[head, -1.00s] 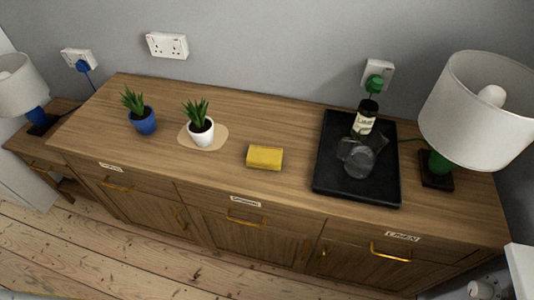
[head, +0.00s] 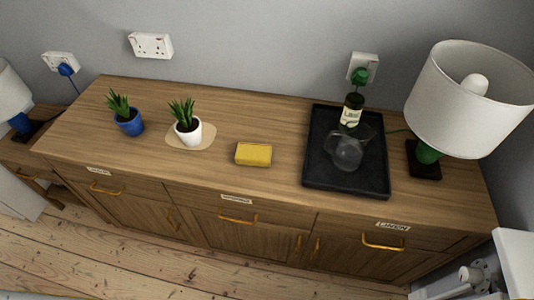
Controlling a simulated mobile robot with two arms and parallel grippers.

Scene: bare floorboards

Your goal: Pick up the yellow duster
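The yellow duster (head: 253,154) lies folded flat on the wooden sideboard (head: 225,100), near the middle of its top and towards the front edge. Nothing touches it. Neither gripper shows clearly in the head view; a white and grey part of my own body is at the lower right corner, well away from the duster.
A black tray (head: 317,175) right of the duster holds a dark bottle (head: 351,110) and clear glassware (head: 346,152). A white-potted plant (head: 188,130) on a round mat (head: 204,142) and a blue-potted plant (head: 128,122) stand left. A lamp (head: 470,90) stands at the right end.

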